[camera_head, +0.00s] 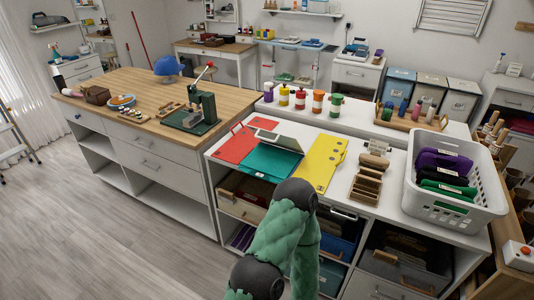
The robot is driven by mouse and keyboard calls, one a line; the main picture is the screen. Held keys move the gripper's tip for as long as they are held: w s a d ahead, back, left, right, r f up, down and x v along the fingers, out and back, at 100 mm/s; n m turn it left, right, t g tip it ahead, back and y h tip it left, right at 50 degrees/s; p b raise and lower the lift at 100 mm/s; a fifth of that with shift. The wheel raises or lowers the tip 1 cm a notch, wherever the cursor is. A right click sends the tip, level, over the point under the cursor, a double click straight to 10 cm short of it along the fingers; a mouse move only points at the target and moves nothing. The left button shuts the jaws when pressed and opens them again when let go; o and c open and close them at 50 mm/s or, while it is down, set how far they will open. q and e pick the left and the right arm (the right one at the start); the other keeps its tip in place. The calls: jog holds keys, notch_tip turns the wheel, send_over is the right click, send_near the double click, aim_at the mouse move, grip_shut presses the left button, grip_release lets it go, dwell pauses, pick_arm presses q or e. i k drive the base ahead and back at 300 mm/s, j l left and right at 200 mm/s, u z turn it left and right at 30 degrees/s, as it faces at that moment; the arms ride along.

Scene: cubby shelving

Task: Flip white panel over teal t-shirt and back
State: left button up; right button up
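The teal t-shirt (265,162) lies flat on the white counter, between a red flat piece and a yellow flat piece. A pale panel (279,141), whitish grey, is at its far edge; it looks slightly tilted, and I cannot tell whether it rests on the cloth. One of my arms, green with dark joints, rises from the bottom centre, bends in front of the counter and goes back down. It stands in front of the counter's near edge, below the t-shirt. Neither of my grippers shows.
The red piece (234,147) and yellow piece (322,164) flank the t-shirt. A wooden rack (367,185) and white basket (455,212) of folded cloths stand right. Paint bottles line the back. A green press (193,117) stands on the wooden-topped counter at left. Floor is clear at lower left.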

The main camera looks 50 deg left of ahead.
aim_at(289, 142)
jog(key=u, duration=1.1)
